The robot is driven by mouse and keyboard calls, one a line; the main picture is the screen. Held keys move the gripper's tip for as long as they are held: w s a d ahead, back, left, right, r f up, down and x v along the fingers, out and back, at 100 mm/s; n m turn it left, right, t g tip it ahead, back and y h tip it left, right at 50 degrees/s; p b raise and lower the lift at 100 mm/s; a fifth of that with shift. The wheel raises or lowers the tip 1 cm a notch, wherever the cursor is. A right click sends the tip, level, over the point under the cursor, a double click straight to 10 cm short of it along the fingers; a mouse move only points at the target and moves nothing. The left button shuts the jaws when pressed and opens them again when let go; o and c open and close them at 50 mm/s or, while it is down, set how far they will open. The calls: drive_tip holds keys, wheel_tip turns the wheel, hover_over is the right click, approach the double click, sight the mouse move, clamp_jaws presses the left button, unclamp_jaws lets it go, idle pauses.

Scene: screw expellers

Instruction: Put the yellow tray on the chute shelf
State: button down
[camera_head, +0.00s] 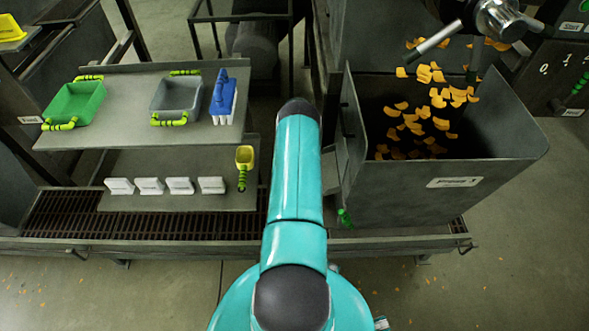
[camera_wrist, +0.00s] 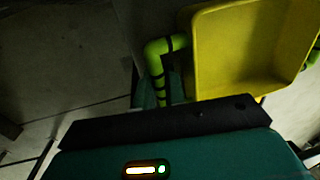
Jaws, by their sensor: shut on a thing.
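The yellow tray (camera_wrist: 245,45) fills the upper right of the wrist view, tilted, with a green tubular handle (camera_wrist: 162,55) banded in black on its left side. Another bit of green shows at its right edge. My gripper (camera_wrist: 160,98) is shut on the tray, at the handle; the exact contact is partly hidden by my gripper's dark front edge. In the head view my arm hides the gripper, and I cannot make out the held tray there. I cannot tell which surface is the chute shelf.
At left, an upper shelf (camera_head: 140,120) holds a green tray (camera_head: 75,102), a grey tray (camera_head: 176,96) and a blue brush (camera_head: 222,98). A lower shelf (camera_head: 150,200) holds white blocks and a yellow scoop (camera_head: 244,156). At right, orange chips fall into a grey bin (camera_head: 445,195).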

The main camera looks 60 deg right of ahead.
drive_tip(key=f, duration=0.3)
drive_tip(key=shift+w+d+f, duration=0.1)
drive_tip(key=shift+d+f, duration=0.1)
drive_tip(key=shift+f, duration=0.05)
drive_tip(key=c, duration=1.5)
unclamp_jaws()
drive_tip(key=shift+o, duration=0.2)
drive_tip(key=shift+r, duration=0.1)
wheel_tip(320, 180, up, 12)
drive_tip(key=d, duration=0.1)
drive_tip(key=shift+w+d, duration=0.3)
drive_tip(key=shift+w, duration=0.1)
